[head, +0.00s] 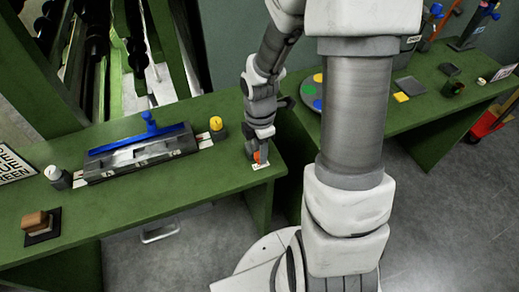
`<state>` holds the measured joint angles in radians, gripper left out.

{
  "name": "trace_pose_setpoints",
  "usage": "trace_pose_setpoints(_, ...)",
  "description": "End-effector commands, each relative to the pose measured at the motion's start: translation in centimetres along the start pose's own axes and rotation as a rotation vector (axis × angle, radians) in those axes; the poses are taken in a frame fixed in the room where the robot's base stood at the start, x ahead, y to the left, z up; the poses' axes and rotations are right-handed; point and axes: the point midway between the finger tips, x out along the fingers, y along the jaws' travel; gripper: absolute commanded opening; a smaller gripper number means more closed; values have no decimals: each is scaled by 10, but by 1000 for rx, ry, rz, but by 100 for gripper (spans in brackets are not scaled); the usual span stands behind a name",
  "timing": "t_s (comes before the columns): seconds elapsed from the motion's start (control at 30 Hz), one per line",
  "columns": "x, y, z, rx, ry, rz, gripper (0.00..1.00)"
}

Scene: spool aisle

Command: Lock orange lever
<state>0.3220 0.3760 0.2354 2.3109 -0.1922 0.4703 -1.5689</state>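An orange part, apparently the orange lever (257,157), shows as a small patch at the right end of the left green bench. My gripper (259,151) is right at it, pointing down, and covers most of it. I cannot tell whether the fingers touch or hold it, or whether they are open or shut. A small white label (261,167) lies on the bench just in front of it. The lever's position and any lock are hidden.
The left green bench (150,205) carries a grey fixture with a blue bar (140,138), a yellow-topped knob (216,124), a white-topped knob (54,173) and a brown block (36,222). A second bench (440,113) at right holds a coloured disc and blocks.

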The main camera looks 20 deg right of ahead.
Motion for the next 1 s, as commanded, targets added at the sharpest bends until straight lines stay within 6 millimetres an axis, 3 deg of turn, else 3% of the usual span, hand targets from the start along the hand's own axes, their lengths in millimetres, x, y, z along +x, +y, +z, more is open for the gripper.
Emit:
trace_pose_setpoints(0.03, 0, 0, 0, 1, 0, 1, 48)
trace_pose_setpoints(0.13, 0, 0, 0, 1, 0, 0, 64)
trace_pose_setpoints(0.53, -8, 0, 0, 2, 0, 1, 64)
trace_pose_setpoints(0.67, -31, 1, 0, 4, -1, 5, 64)
trace_pose_setpoints(1.0, -114, 1, 0, 2, -2, 6, 64)
